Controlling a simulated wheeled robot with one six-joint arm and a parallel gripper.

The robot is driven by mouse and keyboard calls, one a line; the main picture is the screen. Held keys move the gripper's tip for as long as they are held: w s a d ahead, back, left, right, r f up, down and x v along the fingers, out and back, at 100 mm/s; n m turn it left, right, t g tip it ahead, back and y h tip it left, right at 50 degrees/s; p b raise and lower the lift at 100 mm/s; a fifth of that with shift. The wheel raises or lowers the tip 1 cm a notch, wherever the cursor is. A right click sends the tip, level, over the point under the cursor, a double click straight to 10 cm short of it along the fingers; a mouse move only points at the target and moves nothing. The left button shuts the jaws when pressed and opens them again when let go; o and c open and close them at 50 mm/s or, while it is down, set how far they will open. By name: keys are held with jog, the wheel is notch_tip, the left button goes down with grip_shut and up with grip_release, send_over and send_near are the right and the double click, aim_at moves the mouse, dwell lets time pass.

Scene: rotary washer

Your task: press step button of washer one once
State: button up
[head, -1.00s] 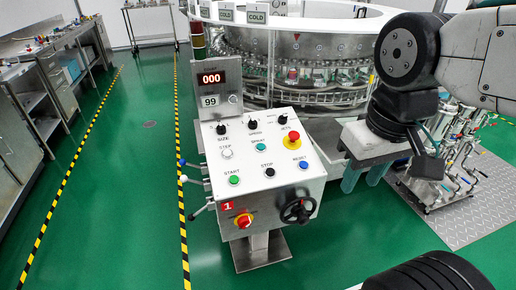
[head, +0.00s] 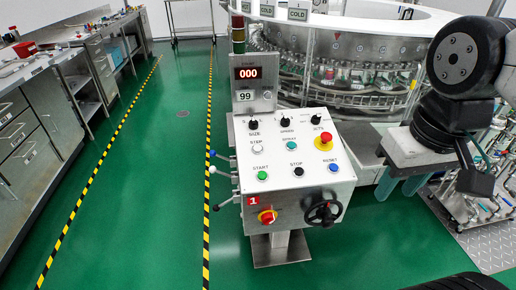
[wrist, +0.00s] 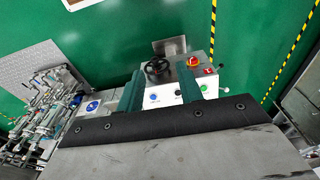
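The control panel (head: 310,172) of washer one carries a red label "1" (head: 254,200) on its front. Its step button (head: 257,149) is a small white button at the panel's left, under the word STEP, above the green start button (head: 262,176). My gripper (head: 399,185) is to the right of the panel, apart from it, with two teal fingers spread and nothing between them. In the wrist view my gripper (wrist: 160,75) points past the panel's handwheel (wrist: 157,67) and blue reset button (wrist: 153,88). The step button cannot be made out there.
The round washer (head: 335,60) stands behind the panel. A red emergency knob (head: 325,138) sits at the panel's upper right, and levers (head: 222,170) stick out left. A fixture with several valves (head: 475,200) stands at right. Green floor (head: 150,210) is clear at left.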

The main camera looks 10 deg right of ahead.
grip_shut()
dwell(1.6)
